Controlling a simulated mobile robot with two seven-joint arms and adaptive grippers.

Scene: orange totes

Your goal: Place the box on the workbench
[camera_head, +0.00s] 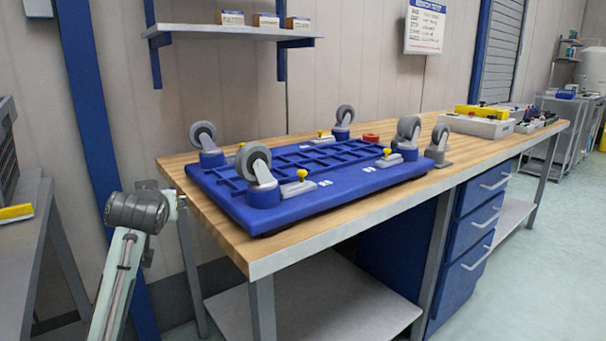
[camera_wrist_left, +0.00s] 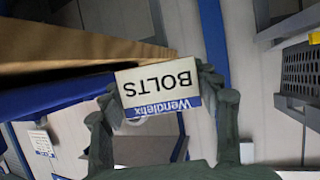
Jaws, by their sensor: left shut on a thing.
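A small white box (camera_wrist_left: 158,85) with a blue band and the word BOLTS, upside down in the left wrist view, sits between the fingers of my left gripper (camera_wrist_left: 162,92). The gripper is shut on it. In the head view my left arm rises from the lower left, beside the near left end of the workbench (camera_head: 300,243). The box cannot be made out there, and the fingers are not clear. The workbench has a wooden top, grey legs and blue drawers. My right gripper is in neither view.
A large blue platform (camera_head: 310,180) with upturned grey casters covers much of the bench's near part. Bare wood shows along its edges. Grey bins (camera_head: 480,125) with tools stand at the far end. A wall shelf (camera_head: 232,32) holds several small boxes. A grey table (camera_head: 28,225) is left.

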